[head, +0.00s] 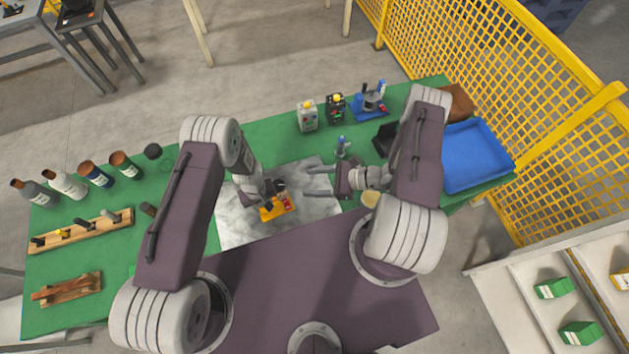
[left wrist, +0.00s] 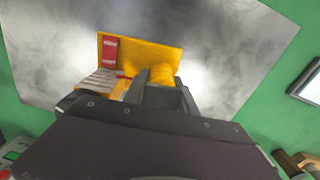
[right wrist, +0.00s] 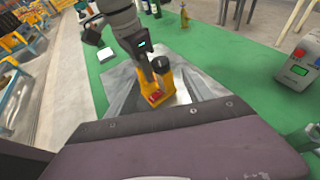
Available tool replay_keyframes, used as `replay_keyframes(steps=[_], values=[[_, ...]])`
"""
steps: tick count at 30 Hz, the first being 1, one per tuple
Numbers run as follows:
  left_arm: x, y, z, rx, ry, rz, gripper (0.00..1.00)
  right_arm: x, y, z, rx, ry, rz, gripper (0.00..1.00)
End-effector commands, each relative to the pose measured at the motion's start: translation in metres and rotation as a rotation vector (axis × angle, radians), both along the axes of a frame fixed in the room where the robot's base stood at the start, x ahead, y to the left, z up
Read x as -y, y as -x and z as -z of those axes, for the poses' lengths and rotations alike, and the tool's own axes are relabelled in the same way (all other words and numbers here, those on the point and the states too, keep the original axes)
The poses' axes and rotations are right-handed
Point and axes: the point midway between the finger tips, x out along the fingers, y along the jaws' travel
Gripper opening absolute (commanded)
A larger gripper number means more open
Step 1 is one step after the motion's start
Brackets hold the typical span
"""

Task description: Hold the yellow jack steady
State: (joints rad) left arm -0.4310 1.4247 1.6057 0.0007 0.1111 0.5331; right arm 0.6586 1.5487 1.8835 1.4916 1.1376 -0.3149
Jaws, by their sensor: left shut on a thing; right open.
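The yellow jack (head: 277,209) with a red part stands on the grey metal sheet (head: 240,228) on the green table. My left gripper (head: 270,193) is shut on the jack from above. In the left wrist view the yellow jack (left wrist: 160,58) shows just beyond the fingers, which hide part of it. In the right wrist view the jack (right wrist: 153,98) stands on the sheet under my left gripper. My right gripper (head: 320,182) is open and empty, to the right of the jack and apart from it.
A small green-and-grey bottle-like item (head: 341,147) stands behind my right gripper. Boxes with buttons (head: 308,117) stand at the back. A blue tray (head: 480,158) lies at the right. Several bottles and cups line the left, near a wooden rack (head: 85,233).

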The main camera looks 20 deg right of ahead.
Motion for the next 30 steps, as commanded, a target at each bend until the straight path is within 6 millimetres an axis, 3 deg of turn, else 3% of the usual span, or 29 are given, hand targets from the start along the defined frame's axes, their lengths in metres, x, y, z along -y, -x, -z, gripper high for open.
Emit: replay_keyframes(steps=[12, 17, 20, 24, 27, 30], values=[[0.000, 0.000, 0.000, 0.000, 0.000, 0.000, 0.00, 0.007, 0.004, -0.003, 0.006, 0.004, -0.004, 0.61], [0.000, 0.000, 0.000, 0.000, 0.000, 0.000, 0.00, 0.006, 0.008, 0.001, 0.182, 0.104, -0.109, 0.61], [0.000, 0.000, 0.000, 0.000, 0.000, 0.000, 0.00, 0.003, 0.024, 0.007, 0.441, 0.231, -0.318, 0.61], [0.000, 0.000, 0.000, 0.000, 0.000, 0.000, 0.00, 0.010, 0.041, 0.013, 0.922, 0.414, -0.721, 0.61], [0.000, 0.000, 0.000, 0.000, 0.000, 0.000, 0.00, 0.019, 0.044, 0.015, 1.323, 0.500, -1.084, 0.61], [0.000, 0.000, 0.000, 0.000, 0.000, 0.000, 0.00, 0.031, 0.032, 0.012, 1.784, 0.507, -1.513, 0.61]])
